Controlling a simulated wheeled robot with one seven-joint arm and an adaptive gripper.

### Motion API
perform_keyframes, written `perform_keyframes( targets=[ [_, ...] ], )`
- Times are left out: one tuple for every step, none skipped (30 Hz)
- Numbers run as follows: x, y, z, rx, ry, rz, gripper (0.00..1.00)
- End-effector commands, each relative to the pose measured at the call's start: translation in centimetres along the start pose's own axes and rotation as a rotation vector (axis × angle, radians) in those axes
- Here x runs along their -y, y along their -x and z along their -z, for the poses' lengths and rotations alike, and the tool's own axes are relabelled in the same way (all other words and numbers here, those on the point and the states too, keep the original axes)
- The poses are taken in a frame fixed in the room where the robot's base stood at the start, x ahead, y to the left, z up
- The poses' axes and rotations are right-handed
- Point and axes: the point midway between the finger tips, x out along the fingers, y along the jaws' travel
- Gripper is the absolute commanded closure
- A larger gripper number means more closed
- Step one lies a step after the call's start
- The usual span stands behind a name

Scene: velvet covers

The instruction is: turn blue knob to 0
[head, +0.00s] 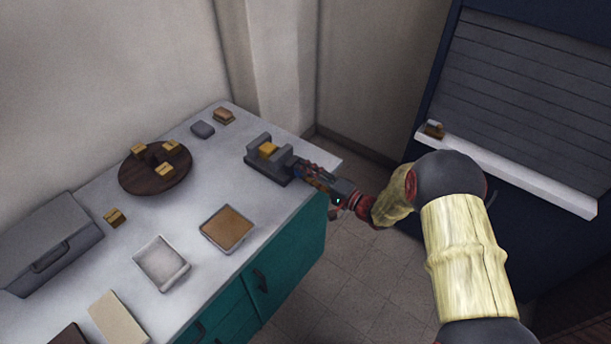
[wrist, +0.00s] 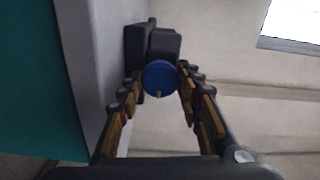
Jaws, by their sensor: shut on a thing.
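The blue knob (wrist: 159,76) shows round in the wrist view, on the near face of a dark grey device (wrist: 164,43). A small pale mark shows at the knob's lower edge; I cannot read any numbers. My gripper (wrist: 160,82) has its fingertips on either side of the knob and is shut on it. In the head view the grey device (head: 259,168) stands at the counter's far right end with a yellow block in it. My gripper (head: 306,173) reaches it from the right. The knob is hidden there.
The white counter (head: 205,273) also bears a round brown board (head: 137,178) with several small blocks, a tan-filled tray (head: 228,228), a white tray (head: 161,263) and a grey box (head: 47,245). A blue shuttered cabinet (head: 520,95) with a white ledge stands at right.

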Motion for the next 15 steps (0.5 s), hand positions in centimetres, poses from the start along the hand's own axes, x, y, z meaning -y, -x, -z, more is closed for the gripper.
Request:
perform_keyframes(
  targets=[
    [-0.21, 0.04, -0.15, 0.002, 0.004, -0.003, 0.90],
    [-0.20, 0.04, -0.15, 0.002, 0.006, -0.003, 0.90],
    [-0.19, 0.04, -0.14, 0.002, 0.009, -0.003, 0.90],
    [-0.18, 0.04, -0.15, 0.002, 0.010, -0.003, 0.90],
    [-0.18, 0.04, -0.15, 0.002, 0.011, -0.003, 0.90],
    [-0.17, 0.04, -0.15, 0.002, 0.011, -0.003, 0.90],
    [-0.17, 0.04, -0.15, 0.002, 0.011, -0.003, 0.90],
    [-0.17, 0.04, -0.15, 0.002, 0.011, -0.003, 0.90],
    [-0.17, 0.04, -0.15, 0.002, 0.011, -0.003, 0.90],
    [-0.17, 0.04, -0.15, 0.002, 0.010, -0.003, 0.90],
    [-0.18, 0.04, -0.15, 0.002, 0.010, -0.003, 0.90],
    [-0.18, 0.04, -0.16, 0.002, 0.010, -0.003, 0.90],
    [-0.18, 0.04, -0.16, 0.002, 0.010, -0.003, 0.90],
    [-0.19, 0.04, -0.16, 0.002, 0.010, -0.003, 0.90],
    [-0.19, 0.04, -0.16, 0.002, 0.010, -0.003, 0.62]
  ],
)
